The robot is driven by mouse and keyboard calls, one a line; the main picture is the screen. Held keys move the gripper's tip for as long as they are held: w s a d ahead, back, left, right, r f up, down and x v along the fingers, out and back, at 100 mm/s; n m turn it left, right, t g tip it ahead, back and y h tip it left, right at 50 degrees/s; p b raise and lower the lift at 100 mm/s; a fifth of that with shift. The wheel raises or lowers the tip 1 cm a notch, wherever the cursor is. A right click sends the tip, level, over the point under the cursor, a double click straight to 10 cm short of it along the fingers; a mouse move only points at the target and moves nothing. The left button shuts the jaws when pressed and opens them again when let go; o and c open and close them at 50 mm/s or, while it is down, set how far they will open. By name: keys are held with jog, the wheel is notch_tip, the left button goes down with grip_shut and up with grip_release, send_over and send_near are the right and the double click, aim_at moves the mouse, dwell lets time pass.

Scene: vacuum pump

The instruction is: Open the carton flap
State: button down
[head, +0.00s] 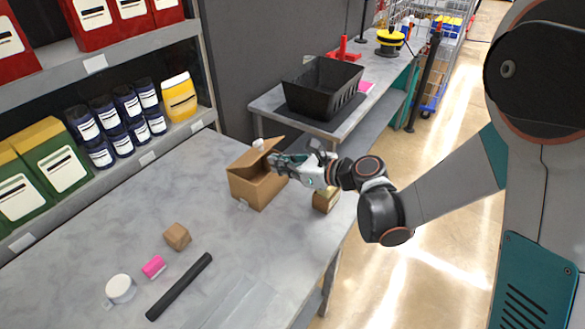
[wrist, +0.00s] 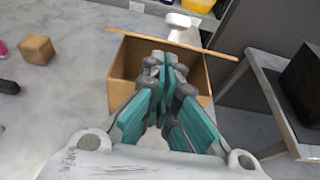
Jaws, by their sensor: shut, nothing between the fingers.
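The brown cardboard carton (head: 250,191) stands on the grey table. It also shows in the wrist view (wrist: 118,62). Its flap (head: 256,153) is raised at a slant above the opening, so the carton is partly open. In the wrist view the flap (wrist: 208,50) appears nearly edge-on as a thin bar beyond the fingers. My gripper (head: 274,160) is shut and empty at the right side of the opening, just under the flap's raised edge. In the wrist view the gripper's fingertips (wrist: 162,62) point into the opening. Whether they touch the flap cannot be told.
A small brown box (head: 177,236), pink piece (head: 153,267), white round container (head: 120,288) and black bar (head: 179,286) lie at the front left. A white bottle (head: 258,144) stands behind the carton. Another brown box (head: 325,200) is below my wrist. A black bin (head: 322,85) is farther back.

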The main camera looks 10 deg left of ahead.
aim_at(255, 143)
jog(key=shift+x, duration=1.4)
jog(key=shift+r, duration=0.1)
jog(key=r+h+p, duration=0.1)
jog(key=r+p, duration=0.1)
jog(key=p, duration=0.1)
jog(key=shift+w+a+r+g+h, duration=0.1)
jog(key=shift+a+g+h, duration=0.2)
jog(key=shift+h, duration=0.1)
jog(key=a+r+h+p, duration=0.1)
jog(key=p, duration=0.1)
jog(key=r+g+h+p, duration=0.1)
jog(key=p, duration=0.1)
jog(key=shift+w+a+r+h, duration=0.35)
jog(key=shift+a+r+h, duration=0.05)
jog(key=shift+w+a+r+g+h+p, duration=0.25)
jog(key=shift+a+r+g+h+p, duration=0.2)
jog(key=shift+h+p, duration=0.3)
jog(key=shift+w+a+r, duration=0.25)
jog(key=shift+a+r, duration=0.05)
jog(key=shift+a, duration=0.3)
jog(key=shift+w+a+r, duration=0.25)
jog(key=shift+a+r, duration=0.05)
jog(key=shift+a, duration=0.25)
jog(key=shift+r, duration=0.2)
